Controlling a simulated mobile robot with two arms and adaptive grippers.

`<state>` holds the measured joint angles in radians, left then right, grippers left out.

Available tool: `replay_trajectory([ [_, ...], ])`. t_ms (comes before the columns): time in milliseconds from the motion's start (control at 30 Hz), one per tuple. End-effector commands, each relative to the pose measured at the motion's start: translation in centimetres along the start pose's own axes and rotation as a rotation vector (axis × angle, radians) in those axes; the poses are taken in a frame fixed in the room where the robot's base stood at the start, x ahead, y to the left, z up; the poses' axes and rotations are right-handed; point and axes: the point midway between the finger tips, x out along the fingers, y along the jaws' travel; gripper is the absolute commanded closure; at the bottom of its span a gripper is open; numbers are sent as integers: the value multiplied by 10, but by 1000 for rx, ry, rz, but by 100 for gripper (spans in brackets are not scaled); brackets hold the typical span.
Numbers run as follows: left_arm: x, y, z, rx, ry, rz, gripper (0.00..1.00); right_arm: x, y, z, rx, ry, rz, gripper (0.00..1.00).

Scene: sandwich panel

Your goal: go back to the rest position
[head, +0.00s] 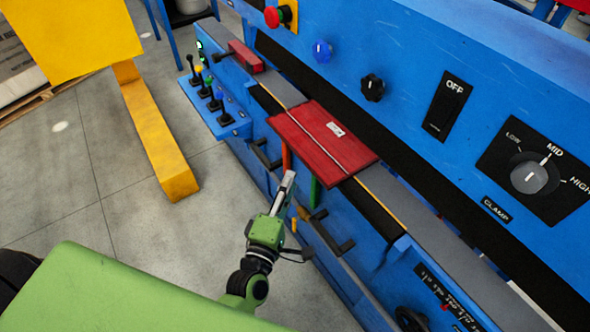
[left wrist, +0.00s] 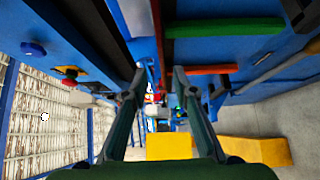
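My left gripper (head: 288,184) is at the end of the green arm, in the lower middle of the head view. It is beside the front of the blue machine (head: 350,270), just below the red panel (head: 312,135). In the left wrist view, the two fingers of my left gripper (left wrist: 160,70) stand apart with nothing held between them. The right gripper is in neither view.
The red panel lies on the machine's ledge, with an orange bar (head: 286,158) and a green bar (head: 315,192) below it. Levers (head: 210,92) stand at the machine's far end.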

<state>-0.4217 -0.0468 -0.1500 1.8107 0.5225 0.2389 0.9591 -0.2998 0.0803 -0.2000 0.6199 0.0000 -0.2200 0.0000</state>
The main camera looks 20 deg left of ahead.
Motion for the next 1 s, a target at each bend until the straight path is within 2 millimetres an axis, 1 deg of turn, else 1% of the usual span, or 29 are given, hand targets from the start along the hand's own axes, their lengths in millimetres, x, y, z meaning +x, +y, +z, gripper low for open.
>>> replay_trajectory([
  [33, -7, 0, 0, 1, -1, -1, 74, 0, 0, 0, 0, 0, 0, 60],
  [133, -15, 0, 0, 1, 0, 0, 74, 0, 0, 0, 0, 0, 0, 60],
  [367, -18, -1, 0, 3, -1, -1, 74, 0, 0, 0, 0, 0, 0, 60],
  [467, -20, -17, 3, 42, -15, -34, 74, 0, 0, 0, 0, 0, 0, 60],
  [567, -26, -60, 12, 146, -58, -119, 74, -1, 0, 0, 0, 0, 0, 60],
  [600, -31, -85, 16, 208, -86, -168, 74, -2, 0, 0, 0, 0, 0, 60],
  [667, -43, -127, 22, 313, -138, -250, 74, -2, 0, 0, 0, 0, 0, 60],
  [700, -53, -156, 24, 388, -178, -305, 74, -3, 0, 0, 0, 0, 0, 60],
  [767, -72, -199, 26, 500, -243, -388, 74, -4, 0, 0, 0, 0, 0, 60],
  [800, -86, -226, 27, 572, -290, -441, 74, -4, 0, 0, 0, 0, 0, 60],
  [867, -110, -266, 25, 678, -366, -518, 74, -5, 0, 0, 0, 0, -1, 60],
  [900, -128, -290, 23, 745, -419, -569, 74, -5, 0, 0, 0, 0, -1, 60],
  [967, -158, -326, 18, 846, -506, -643, 74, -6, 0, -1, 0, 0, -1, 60],
  [1000, -179, -348, 13, 911, -568, -690, 74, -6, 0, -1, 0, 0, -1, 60],
])
